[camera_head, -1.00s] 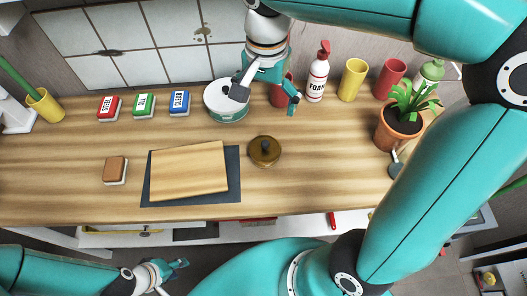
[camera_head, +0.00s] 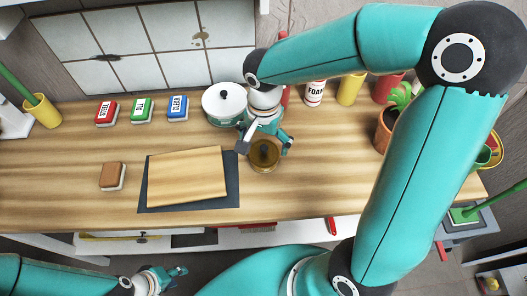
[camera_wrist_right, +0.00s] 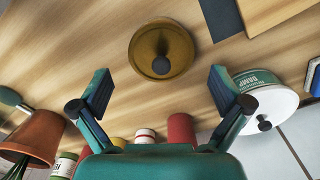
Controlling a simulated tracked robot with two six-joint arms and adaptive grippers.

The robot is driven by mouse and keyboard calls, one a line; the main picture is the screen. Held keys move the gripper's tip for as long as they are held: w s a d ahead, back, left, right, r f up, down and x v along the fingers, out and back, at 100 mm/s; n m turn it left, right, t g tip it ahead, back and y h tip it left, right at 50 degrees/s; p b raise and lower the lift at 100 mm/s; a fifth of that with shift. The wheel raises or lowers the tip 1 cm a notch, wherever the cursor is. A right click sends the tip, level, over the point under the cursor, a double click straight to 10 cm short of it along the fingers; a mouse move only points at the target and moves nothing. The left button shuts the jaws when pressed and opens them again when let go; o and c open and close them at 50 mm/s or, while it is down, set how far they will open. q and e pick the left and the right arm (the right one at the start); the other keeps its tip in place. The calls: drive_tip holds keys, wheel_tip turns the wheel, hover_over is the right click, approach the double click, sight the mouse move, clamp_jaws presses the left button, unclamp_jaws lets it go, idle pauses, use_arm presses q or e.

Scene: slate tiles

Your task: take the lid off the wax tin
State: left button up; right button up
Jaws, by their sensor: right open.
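A round brown tin (camera_head: 264,154) with a dark knob on its lid stands on the wooden counter; I take it for the wax tin. It also shows in the right wrist view (camera_wrist_right: 150,46), with its lid seated. My right gripper (camera_head: 266,143) is over it, pointing down, open and empty. In the right wrist view its two fingers (camera_wrist_right: 162,90) are wide apart, with the brown tin ahead of them and not touched. My left gripper (camera_head: 174,275) is low, in front of the counter, away from the tin; its jaws are too small to judge.
A white pot with a lid (camera_head: 222,108) stands just behind the brown tin, close to my right gripper. A wooden board (camera_head: 188,175) on a dark mat lies to the left. A potted plant (camera_head: 385,128), bottle and cups stand right. Counter right of the tin is clear.

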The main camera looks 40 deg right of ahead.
sight(263, 149)
drive_tip(key=shift+w+f, duration=0.1)
drive_tip(key=shift+f, duration=1.75)
drive_tip(key=shift+a, duration=0.1)
drive_tip(key=c, duration=1)
